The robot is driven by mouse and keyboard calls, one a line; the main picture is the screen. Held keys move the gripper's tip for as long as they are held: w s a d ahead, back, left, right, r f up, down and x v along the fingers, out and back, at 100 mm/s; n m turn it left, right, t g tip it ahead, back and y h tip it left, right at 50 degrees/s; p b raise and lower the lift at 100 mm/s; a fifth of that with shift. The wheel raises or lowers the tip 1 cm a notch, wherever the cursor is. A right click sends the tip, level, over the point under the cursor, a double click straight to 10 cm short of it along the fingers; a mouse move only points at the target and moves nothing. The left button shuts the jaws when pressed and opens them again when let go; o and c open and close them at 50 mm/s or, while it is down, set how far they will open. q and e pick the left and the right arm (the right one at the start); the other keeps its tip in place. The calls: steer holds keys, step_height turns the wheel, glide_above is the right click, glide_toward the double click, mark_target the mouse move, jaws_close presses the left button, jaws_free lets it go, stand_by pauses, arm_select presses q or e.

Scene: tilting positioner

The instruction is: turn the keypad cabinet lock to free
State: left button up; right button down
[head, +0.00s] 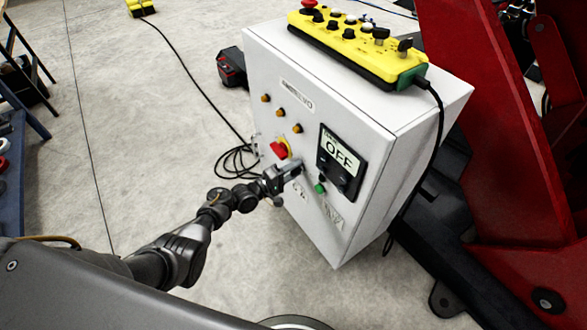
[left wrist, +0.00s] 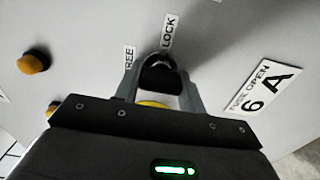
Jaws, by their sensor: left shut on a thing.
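The cabinet (head: 310,120) is a white box with a sloping top, standing on the floor. In the left wrist view my left gripper (left wrist: 163,75) is shut on a dark lock knob (left wrist: 160,79), one finger on each side. A FREE label (left wrist: 129,59) is left of the knob and a LOCK label (left wrist: 170,33) is above it, slightly right. The fingers partly hide the knob, and I cannot tell which label it points to. My right gripper is not in view.
A dark panel reading OFF (head: 340,157) and a green button (head: 319,188) are right of my gripper. Amber lamps (head: 281,112) are above. A yellow control box (head: 355,45) lies on top. A red machine frame (head: 500,120) stands right; a cable (head: 235,163) lies on the floor.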

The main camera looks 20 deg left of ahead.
arm_select(q)
steer(key=shift+w+r, duration=0.1)
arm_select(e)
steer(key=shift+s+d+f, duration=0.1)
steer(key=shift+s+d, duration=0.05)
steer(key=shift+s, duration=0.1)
arm_select(q)
steer(key=o, duration=1)
steer(key=shift+s+a, duration=0.2)
steer(key=shift+s, duration=0.05)
steer(key=p+v, duration=0.2)
steer(key=v, duration=0.8)
steer(key=shift+s+a, duration=0.1)
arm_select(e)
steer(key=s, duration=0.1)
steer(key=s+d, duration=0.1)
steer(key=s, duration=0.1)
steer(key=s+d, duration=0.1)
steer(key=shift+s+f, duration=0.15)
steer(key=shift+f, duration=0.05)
